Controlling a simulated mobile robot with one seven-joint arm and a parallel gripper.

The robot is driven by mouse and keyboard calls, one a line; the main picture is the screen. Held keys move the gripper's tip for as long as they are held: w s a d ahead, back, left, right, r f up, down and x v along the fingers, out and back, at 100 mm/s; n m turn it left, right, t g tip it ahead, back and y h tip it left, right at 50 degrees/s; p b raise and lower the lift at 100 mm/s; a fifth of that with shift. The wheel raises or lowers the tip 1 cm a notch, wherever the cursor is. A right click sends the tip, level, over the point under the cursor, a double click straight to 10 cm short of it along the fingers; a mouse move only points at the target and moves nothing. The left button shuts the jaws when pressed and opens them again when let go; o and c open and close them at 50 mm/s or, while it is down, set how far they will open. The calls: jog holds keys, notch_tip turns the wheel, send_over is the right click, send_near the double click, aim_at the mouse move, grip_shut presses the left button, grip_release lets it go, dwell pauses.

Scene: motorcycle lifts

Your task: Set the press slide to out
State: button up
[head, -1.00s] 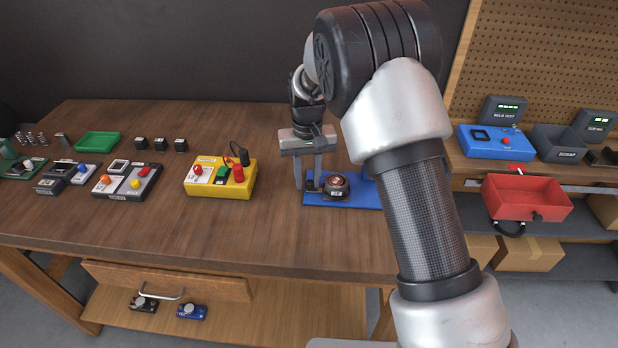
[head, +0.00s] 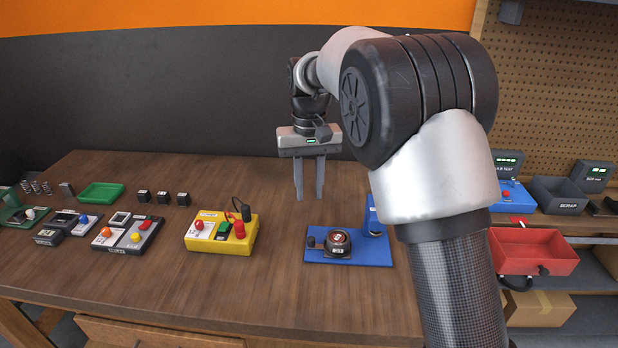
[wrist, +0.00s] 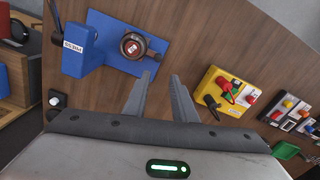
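The press is a blue base (head: 365,255) on the bench with an upright blue post (head: 373,215) at its right end, partly hidden by my arm. A black slide (head: 338,250) with a round, red-topped piece sits on the left part of the base, apart from the post. A small dark knob (head: 311,242) sticks out at its left. In the wrist view the post (wrist: 78,50) carries a white label and the slide's round piece (wrist: 133,46) is clear of it. My gripper (head: 309,196) is open and empty, above and behind the press; its fingers (wrist: 162,78) are apart.
A yellow box (head: 222,232) with switches and plugs stands left of the press. Further left are a grey control box (head: 127,235), small black blocks and a green tray (head: 101,193). A red open drawer bin (head: 535,250) is at the right. The bench front is clear.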

jog(key=shift+r, duration=1.2)
jog(key=s+d+r+m+t+p, duration=0.2)
jog(key=s+d+r+t, duration=0.1)
jog(key=s+d+r, duration=0.95)
jog(key=s+d+f+t, duration=0.1)
jog(key=s+d, duration=0.2)
jog(key=s, duration=0.5)
jog(key=s+d+f+m+t+p, duration=0.1)
jog(key=s+d, duration=0.3)
jog(key=s, duration=0.4)
jog(key=shift+d+f+t, duration=0.2)
jog(key=shift+f+t, duration=0.1)
jog(key=shift+f, duration=0.25)
jog(key=shift+s, duration=0.1)
